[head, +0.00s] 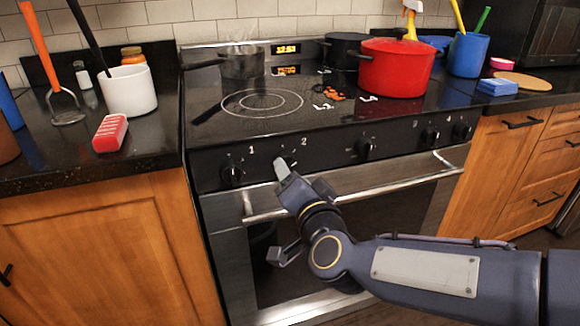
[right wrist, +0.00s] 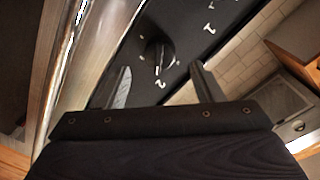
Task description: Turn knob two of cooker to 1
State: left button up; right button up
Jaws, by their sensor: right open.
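The cooker (head: 262,128) has a black front panel with a row of dark round knobs. Knob two (head: 289,159) is the second from the left, partly hidden behind my right gripper (head: 299,178). In the right wrist view, a dark knob (right wrist: 157,50) with a white mark on it shows ahead, between the lines of the fingers, with a white "2" printed close by. My right gripper (right wrist: 163,84) is open, its two fingers apart and empty. The fingertips appear short of the knob, but contact cannot be told. My left gripper is not in view.
The oven handle (head: 400,187) runs below the panel, close to my right gripper. Knob one (head: 232,175) is to the left. A red pot (head: 397,70), a grey saucepan (head: 243,62) and a black pot (head: 342,50) stand on the cooktop. A white cup (head: 128,91) stands left.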

jog(key=v, duration=0.3)
jog(key=shift+s, duration=0.1)
jog(key=shift+d, duration=0.1)
jog(key=s+d+f+n+g+h, duration=0.1)
jog(key=s+d+f+n+g, duration=0.1)
jog(key=s+d+f+g, duration=0.65)
jog(key=s+d+f+n+g, duration=0.3)
jog(key=s+d+f, duration=0.3)
jog(key=s+d, duration=0.6)
notch_tip(320, 180, up, 28)
jog(key=s+a+p, duration=0.2)
jog(key=p, duration=2.7)
jog(key=shift+r, duration=0.25)
jog(key=shift+a, duration=0.1)
